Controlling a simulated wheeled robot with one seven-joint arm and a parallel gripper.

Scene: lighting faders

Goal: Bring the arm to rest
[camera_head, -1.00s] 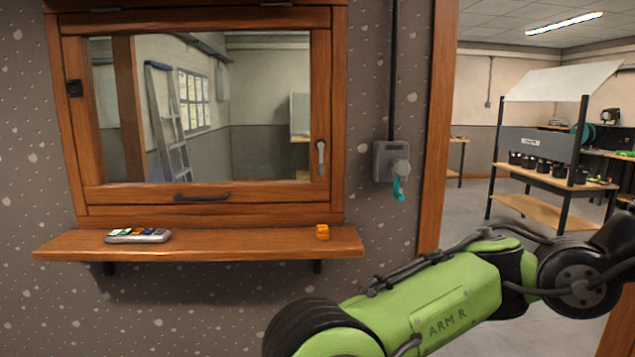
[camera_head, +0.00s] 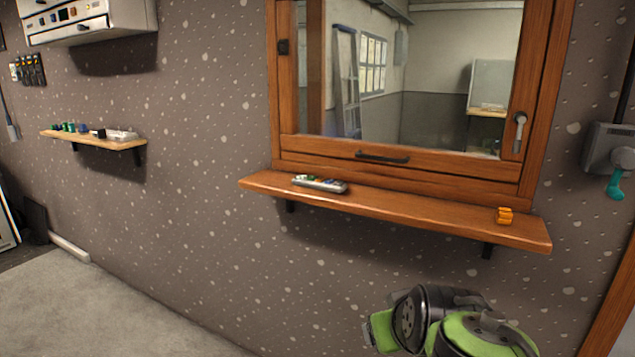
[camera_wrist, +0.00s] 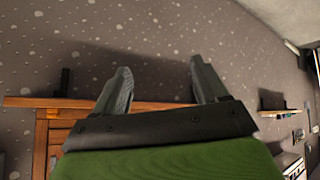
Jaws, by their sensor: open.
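My gripper (camera_wrist: 157,88) shows in the wrist view with its two dark fingers spread apart and nothing between them. Behind the fingers are the speckled wall and the edge of the wooden window shelf, seen upside down. In the head view, a green and black part of my arm (camera_head: 450,325) is at the bottom, right of centre, below the shelf. The fingers are out of sight in the head view.
A wooden shelf (camera_head: 400,205) under the window holds a grey fader panel (camera_head: 320,184) and a small orange block (camera_head: 504,215). A grey wall box (camera_head: 610,147) is at right. A second shelf (camera_head: 95,140) with small items is at left. The floor at lower left is clear.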

